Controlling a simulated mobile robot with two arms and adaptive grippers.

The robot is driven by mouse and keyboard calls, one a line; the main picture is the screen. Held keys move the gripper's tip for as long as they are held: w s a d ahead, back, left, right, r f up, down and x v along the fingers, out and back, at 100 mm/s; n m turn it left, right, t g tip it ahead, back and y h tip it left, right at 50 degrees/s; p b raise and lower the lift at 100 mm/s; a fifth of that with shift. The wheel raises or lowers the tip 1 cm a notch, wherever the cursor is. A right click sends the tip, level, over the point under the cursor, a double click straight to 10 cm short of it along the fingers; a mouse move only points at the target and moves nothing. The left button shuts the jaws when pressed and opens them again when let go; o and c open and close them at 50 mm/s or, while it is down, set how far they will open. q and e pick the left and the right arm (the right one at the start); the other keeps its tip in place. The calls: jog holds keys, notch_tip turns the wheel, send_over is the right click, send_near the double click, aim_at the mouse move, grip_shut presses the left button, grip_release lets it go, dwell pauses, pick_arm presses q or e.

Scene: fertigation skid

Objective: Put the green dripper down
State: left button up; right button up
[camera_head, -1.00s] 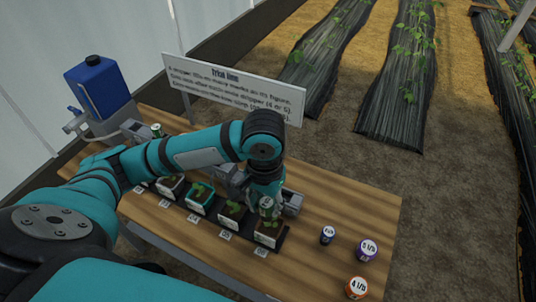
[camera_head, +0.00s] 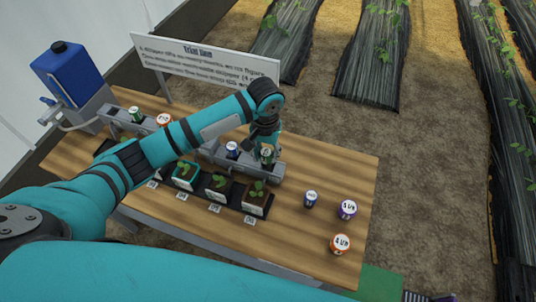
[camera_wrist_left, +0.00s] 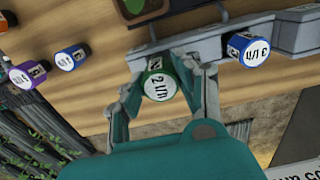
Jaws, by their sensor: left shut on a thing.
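My left gripper (camera_head: 267,158) is shut on a green dripper (camera_head: 267,151) at the right end of the grey rail (camera_head: 268,173). In the left wrist view, the green dripper (camera_wrist_left: 160,87) sits between the two fingers with its "2 l/h" label facing the camera. The rail (camera_wrist_left: 200,48) lies right behind it there; I cannot tell whether the dripper touches it. A blue dripper (camera_head: 232,149) stands on the rail to the left, marked 3 l/h in the left wrist view (camera_wrist_left: 247,48). Another green dripper (camera_head: 136,114) stands at the far left. My right gripper is out of view.
A row of seedling pots (camera_head: 257,197) stands in front of the rail. A blue (camera_head: 310,198), a purple (camera_head: 347,209) and an orange dripper (camera_head: 340,244) stand on the right of the wooden table (camera_head: 325,170). A sign (camera_head: 205,65) and a blue tank (camera_head: 68,73) stand behind.

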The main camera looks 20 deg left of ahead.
aim_at(268, 157)
pick_arm(q)
jog(key=shift+w+d, duration=0.15)
jog(key=shift+w, duration=0.5)
notch_tip(268, 157, down, 3)
jog(key=shift+s+r+p, duration=0.15)
jog(key=shift+r+p, duration=0.05)
jog(key=shift+p, duration=0.35)
jog(key=shift+f, duration=0.5)
jog(key=shift+f, duration=0.1)
jog(key=o, duration=1)
jog(key=shift+c, duration=0.2)
notch_tip(268, 157, up, 12)
jog(key=shift+r+b, duration=0.15)
jog(key=shift+b, duration=0.55)
